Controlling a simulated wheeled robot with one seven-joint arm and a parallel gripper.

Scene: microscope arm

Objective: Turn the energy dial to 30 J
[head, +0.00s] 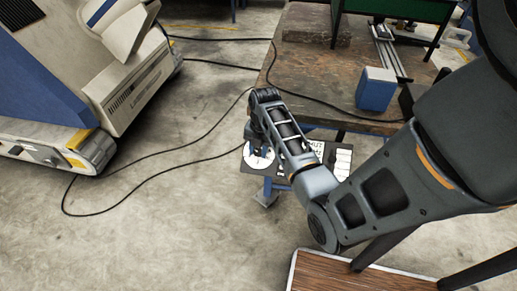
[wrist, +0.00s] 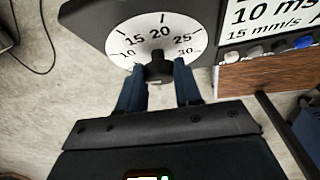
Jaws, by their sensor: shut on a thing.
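The energy dial is a white round scale (wrist: 125,42) marked 10, 15, 20, 25 and 30, with a black knob (wrist: 158,69) at its middle. Its white face (head: 258,161) also shows in the head view, partly hidden by my gripper. My gripper (wrist: 159,68) has its two blue fingers on either side of the knob and is shut on it. The 30 mark lies to the right of the knob in the wrist view. I cannot tell clearly which value the knob points to.
A dark panel with a white display (wrist: 265,25) and several small buttons sits right of the dial. A brown table (head: 310,65) with a blue box (head: 376,89) stands behind. A large machine (head: 75,85) stands at the left; black cables cross the floor.

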